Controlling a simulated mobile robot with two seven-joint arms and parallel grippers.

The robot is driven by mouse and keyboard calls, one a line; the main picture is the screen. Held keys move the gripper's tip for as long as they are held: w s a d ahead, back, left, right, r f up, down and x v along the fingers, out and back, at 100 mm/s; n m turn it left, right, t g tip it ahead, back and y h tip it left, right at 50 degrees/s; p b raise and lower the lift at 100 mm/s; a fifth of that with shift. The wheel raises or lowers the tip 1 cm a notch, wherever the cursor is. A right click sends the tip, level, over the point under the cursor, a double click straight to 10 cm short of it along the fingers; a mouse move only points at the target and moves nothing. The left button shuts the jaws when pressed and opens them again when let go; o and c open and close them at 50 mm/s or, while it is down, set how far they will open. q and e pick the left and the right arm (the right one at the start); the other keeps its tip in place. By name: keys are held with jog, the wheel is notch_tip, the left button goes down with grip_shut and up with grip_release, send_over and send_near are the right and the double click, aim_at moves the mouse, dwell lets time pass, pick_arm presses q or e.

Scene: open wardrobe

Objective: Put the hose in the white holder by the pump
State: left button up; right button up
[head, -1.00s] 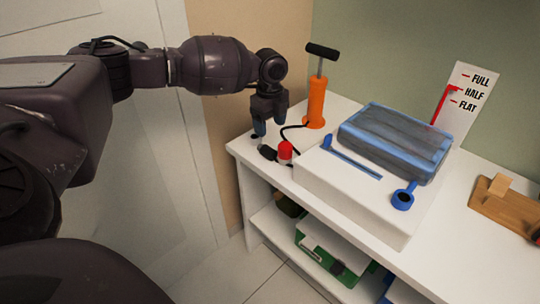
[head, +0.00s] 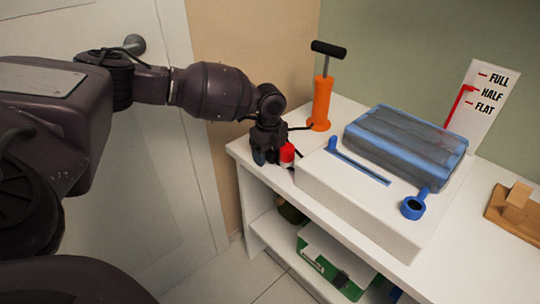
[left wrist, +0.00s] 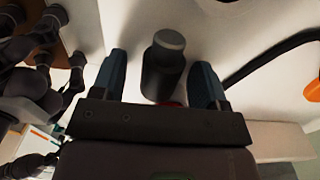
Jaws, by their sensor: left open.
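The black hose (left wrist: 270,55) runs from the orange pump (head: 321,103) at the back of the white shelf top. It also shows in the head view (head: 300,128). The hose's thick dark end piece (left wrist: 163,72), with a grey tip, lies between the two blue-tipped fingers of my left gripper (left wrist: 160,68) in the left wrist view. The fingers are open, with a gap on each side of it. In the head view my left gripper (head: 268,152) is low at the shelf's left end and hides this end piece. I cannot make out the white holder for certain.
A small red-topped piece with a white lower part (head: 287,153) stands right beside my left gripper. A raised white block (head: 360,207) carries a blue-grey mattress-like pad (head: 405,140) to the right. A gauge board (head: 482,105) stands behind, and a wooden piece (head: 512,212) lies far right.

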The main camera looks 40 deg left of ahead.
pick_arm(q)
jog(key=c, duration=1)
jog(key=shift+c, duration=0.4)
pick_arm(e)
jog(key=shift+s+f, duration=0.15)
jog(key=shift+s, duration=0.1)
pick_arm(q)
jog(key=shift+r, duration=0.1)
pick_arm(e)
jog(key=shift+d, duration=0.1)
pick_arm(q)
notch_tip(320, 180, up, 5)
jog(key=shift+w+r+p, duration=0.1)
jog(key=shift+r+p, duration=0.1)
jog(key=shift+p, duration=0.6)
notch_tip(320, 180, up, 15)
jog(key=p, duration=0.3)
jog(key=shift+f+p, duration=0.2)
jog(key=shift+p, duration=0.15)
pick_arm(e)
jog(key=shift+s+d+r+m+g, duration=0.3)
jog(key=shift+s+d+r+m, duration=0.15)
jog(key=shift+s+r+m, duration=0.3)
